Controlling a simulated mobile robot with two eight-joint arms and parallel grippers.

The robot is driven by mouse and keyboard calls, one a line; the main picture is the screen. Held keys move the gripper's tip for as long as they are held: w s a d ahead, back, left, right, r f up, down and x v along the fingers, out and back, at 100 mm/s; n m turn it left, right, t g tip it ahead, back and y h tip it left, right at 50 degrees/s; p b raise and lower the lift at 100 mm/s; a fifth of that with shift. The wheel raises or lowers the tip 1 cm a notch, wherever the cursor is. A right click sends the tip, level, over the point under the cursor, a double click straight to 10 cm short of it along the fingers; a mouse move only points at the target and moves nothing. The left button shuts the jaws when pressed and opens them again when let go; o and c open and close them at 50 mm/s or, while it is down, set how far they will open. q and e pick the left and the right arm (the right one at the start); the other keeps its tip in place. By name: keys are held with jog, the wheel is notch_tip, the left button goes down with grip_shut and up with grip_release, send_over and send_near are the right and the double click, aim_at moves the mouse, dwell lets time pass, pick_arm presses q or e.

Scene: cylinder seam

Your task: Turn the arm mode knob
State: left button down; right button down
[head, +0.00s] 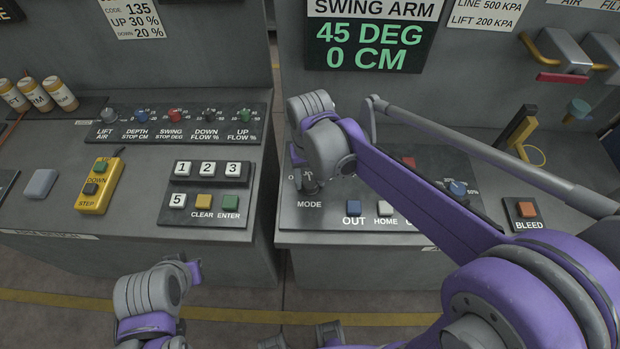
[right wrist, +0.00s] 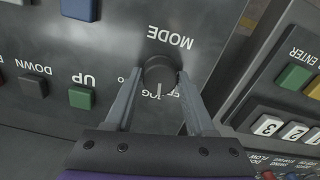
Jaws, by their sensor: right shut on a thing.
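The arm mode knob (right wrist: 160,71) is a dark round knob above the word MODE on the right console. In the right wrist view, which shows the panel upside down, its pale pointer line points towards the JOG lettering, partly hidden by my gripper. My right gripper (right wrist: 157,78) has one finger on each side of the knob and is shut on it. In the head view the right gripper (head: 308,182) reaches down to the panel above MODE, and it hides most of the knob. My left arm shows at the lower left, away from the consoles; its fingers cannot be made out.
A blue OUT button (head: 353,208) and a white HOME button (head: 385,208) sit right of the knob. A display (head: 368,45) reads 45 DEG, 0 CM. The left console has a keypad (head: 208,185) and a yellow pendant (head: 99,186). A gap separates the consoles.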

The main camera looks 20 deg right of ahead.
aim_at(310, 181)
jog(key=shift+m, duration=1)
jog(key=shift+c, duration=1.2)
grip_release()
jog(key=shift+r, duration=0.15)
notch_tip(310, 181, up, 11)
jog(key=shift+f, duration=0.2)
